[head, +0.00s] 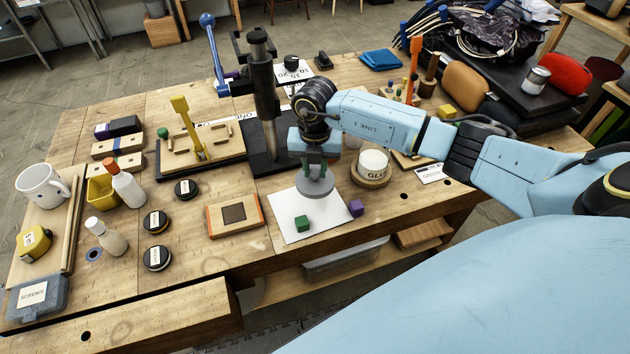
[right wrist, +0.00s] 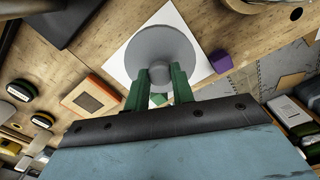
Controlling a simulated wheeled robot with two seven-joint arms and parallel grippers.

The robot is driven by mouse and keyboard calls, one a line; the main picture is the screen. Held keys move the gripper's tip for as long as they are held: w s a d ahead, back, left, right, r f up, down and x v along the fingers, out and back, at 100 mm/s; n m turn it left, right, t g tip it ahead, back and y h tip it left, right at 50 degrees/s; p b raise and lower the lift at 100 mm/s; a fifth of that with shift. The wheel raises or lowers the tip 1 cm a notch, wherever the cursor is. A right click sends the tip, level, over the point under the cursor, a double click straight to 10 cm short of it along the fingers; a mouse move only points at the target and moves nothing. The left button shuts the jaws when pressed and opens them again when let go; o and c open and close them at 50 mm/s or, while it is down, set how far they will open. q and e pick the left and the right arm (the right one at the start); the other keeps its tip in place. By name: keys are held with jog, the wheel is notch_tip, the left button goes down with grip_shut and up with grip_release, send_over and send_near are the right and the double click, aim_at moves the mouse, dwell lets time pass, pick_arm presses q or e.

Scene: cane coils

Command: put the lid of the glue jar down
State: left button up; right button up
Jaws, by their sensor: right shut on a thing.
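My right gripper (head: 317,168) is shut on a round grey lid (head: 315,187). In the head view it holds the lid over the back part of a white sheet of paper (head: 290,225). The right wrist view shows the lid (right wrist: 161,48) beyond the green fingers (right wrist: 160,80), which close on its knob. I cannot tell whether the lid touches the sheet. The glue jar (head: 374,164), white with a GLUE label, stands open on a round wooden base to the right of the gripper. My left gripper is not in view.
A green cube (head: 302,223) lies on the sheet, and a purple cube (head: 356,208) sits at its right edge. A wooden frame with a dark square (head: 234,213) lies to the left. A black press (head: 264,90) stands behind. The bench's front edge is near.

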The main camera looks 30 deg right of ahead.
aim_at(315, 181)
notch_tip(315, 181, down, 5)
jog(key=shift+r, duration=0.15)
dwell(0.3)
jog(key=o, duration=1)
jog(key=shift+c, duration=0.2)
notch_tip(315, 181, up, 12)
jog(key=shift+b, duration=0.5)
